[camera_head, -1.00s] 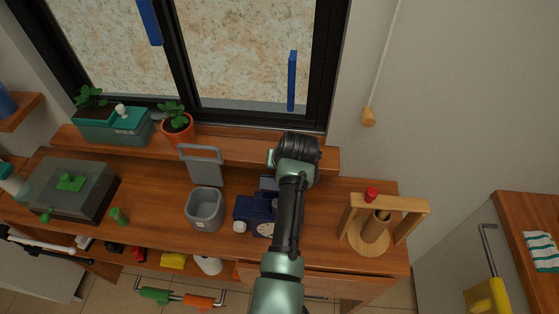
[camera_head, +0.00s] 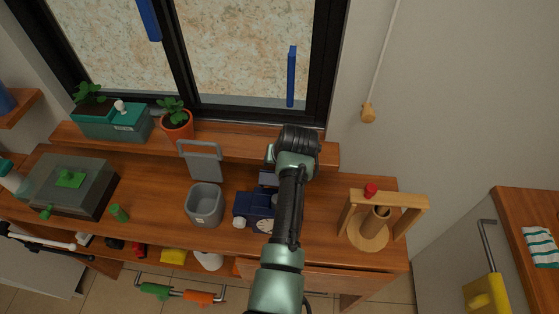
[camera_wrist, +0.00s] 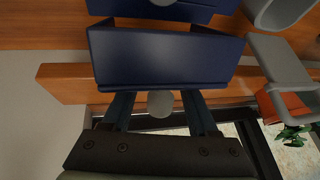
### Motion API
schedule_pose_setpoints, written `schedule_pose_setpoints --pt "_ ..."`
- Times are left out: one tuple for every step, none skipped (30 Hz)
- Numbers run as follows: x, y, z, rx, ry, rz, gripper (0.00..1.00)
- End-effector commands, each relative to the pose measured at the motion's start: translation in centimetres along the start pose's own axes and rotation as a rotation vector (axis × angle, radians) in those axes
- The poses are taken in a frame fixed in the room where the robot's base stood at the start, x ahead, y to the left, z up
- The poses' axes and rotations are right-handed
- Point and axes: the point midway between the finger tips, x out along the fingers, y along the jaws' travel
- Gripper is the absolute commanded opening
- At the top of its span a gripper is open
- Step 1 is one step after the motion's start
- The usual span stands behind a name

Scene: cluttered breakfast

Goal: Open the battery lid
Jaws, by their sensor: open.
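A navy blue device (camera_head: 252,208) with a white knob and a round dial stands on the wooden counter, left of my arm. In the wrist view a navy panel (camera_wrist: 165,60), likely the battery lid, fills the middle. A round grey knob (camera_wrist: 160,103) shows just below the panel's edge. My gripper (camera_wrist: 160,98) is open, with one finger on each side of the knob. I cannot tell whether the fingers touch the knob or the panel. In the head view my wrist hides the gripper.
A grey bin (camera_head: 204,204) with a raised lid stands left of the device. A wooden frame stand (camera_head: 390,202) is to the right. A potted plant (camera_head: 177,124) and the window are behind. A dark grey box (camera_head: 68,185) sits far left.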

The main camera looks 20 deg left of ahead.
Motion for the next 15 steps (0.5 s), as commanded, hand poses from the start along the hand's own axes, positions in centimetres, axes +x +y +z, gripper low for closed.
schedule_pose_setpoints --pt "-0.1 0.0 0.0 0.0 0.001 0.0 0.59" --pt "-0.2 0.0 0.0 0.0 0.001 0.0 0.59" --pt "-0.4 0.0 0.0 0.0 0.001 0.0 0.59" --pt "-0.6 0.0 -0.1 0.0 0.001 0.0 0.59" --pt "-0.8 0.0 -0.1 0.0 0.002 0.0 0.59" --pt "-1.2 0.0 -0.1 0.0 0.003 0.0 0.59" --pt "-1.6 0.1 -0.1 0.0 0.003 0.0 0.59" --pt "-1.9 0.1 -0.1 0.0 0.004 0.0 0.59" --pt "-2.5 0.1 0.0 0.0 0.003 0.001 0.59" --pt "-3.0 0.1 0.0 0.0 0.004 0.001 0.59" --pt "-3.5 0.1 -0.1 0.0 0.005 0.001 0.59" --pt "-4.2 0.1 -0.1 -0.001 0.005 0.001 0.59" --pt "-4.7 0.1 -0.1 -0.001 0.005 0.001 0.59" --pt "-5.2 0.1 0.0 -0.001 0.005 0.001 0.59" --pt "-6.0 0.1 0.0 0.0 0.005 0.0 0.59"
